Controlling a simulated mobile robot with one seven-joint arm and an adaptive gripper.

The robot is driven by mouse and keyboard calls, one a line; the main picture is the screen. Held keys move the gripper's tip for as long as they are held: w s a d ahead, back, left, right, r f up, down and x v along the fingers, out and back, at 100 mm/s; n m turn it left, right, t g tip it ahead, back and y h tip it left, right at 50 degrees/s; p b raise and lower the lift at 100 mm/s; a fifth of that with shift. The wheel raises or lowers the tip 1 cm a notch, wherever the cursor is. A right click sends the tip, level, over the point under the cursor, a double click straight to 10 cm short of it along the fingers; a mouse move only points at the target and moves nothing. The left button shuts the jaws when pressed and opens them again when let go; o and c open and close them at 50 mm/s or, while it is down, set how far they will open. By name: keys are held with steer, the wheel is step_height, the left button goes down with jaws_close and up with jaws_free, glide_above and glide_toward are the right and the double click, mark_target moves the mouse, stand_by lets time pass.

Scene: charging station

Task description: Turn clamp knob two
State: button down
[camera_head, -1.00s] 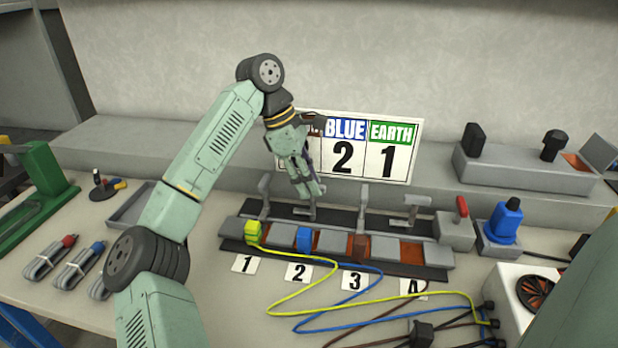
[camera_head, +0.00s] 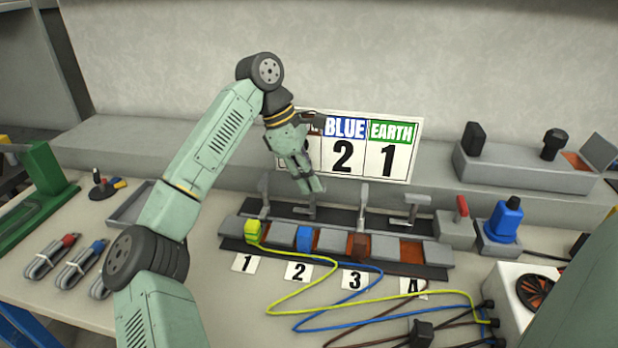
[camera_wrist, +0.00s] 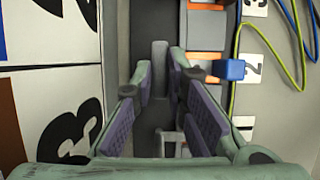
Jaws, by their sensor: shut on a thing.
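Clamp knob two (camera_head: 310,211) is a grey lever behind the block with the blue connector (camera_head: 304,238), above label 2 (camera_head: 299,272). My gripper (camera_head: 313,190) reaches down to it from behind. In the wrist view the grey knob (camera_wrist: 159,66) stands between the fingertips of my gripper (camera_wrist: 161,76), which is shut on it. The blue connector also shows there (camera_wrist: 231,70). The lower end of knob two is partly hidden by my fingers.
A yellow connector (camera_head: 253,230) sits above label 1. A number board (camera_head: 390,150) stands close behind the clamps. Clamp knob four (camera_head: 411,205) and a red-handled switch (camera_head: 461,208) stand right. Yellow, blue and brown wires cross the table in front.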

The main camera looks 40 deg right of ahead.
steer(key=n+b, duration=0.1)
steer(key=n, duration=0.1)
steer(key=n+t+b, duration=0.1)
steer(key=n, duration=0.1)
steer(key=shift+s+a+f+h+b, duration=0.1)
steer(key=shift+a+f+h+b, duration=0.1)
steer(key=shift+h+b, duration=0.2)
steer(key=n+t+b, duration=0.1)
steer(key=n, duration=0.1)
steer(key=n+t+b, duration=0.1)
steer(key=n+b, duration=0.1)
steer(key=n, duration=0.1)
steer(key=shift+s+n+h, duration=0.2)
steer(key=shift+n+h, duration=0.1)
steer(key=shift+s+d+r+n+t+y+b, duration=0.15)
steer(key=shift+n+t+b, duration=0.4)
steer(key=shift+n+b, duration=0.6)
steer(key=shift+s+a+f+n+t+y+b, duration=0.15)
steer(key=shift+n+t+b, duration=0.45)
steer(key=shift+n, duration=1)
steer(key=shift+s+d+r+n+t+y+b, duration=0.15)
steer(key=shift+n+t+b, duration=0.3)
steer(key=shift+n+b, duration=0.7)
steer(key=shift+w+n, duration=0.1)
steer(key=shift+n, duration=0.3)
steer(key=c, duration=1.6)
jaws_free()
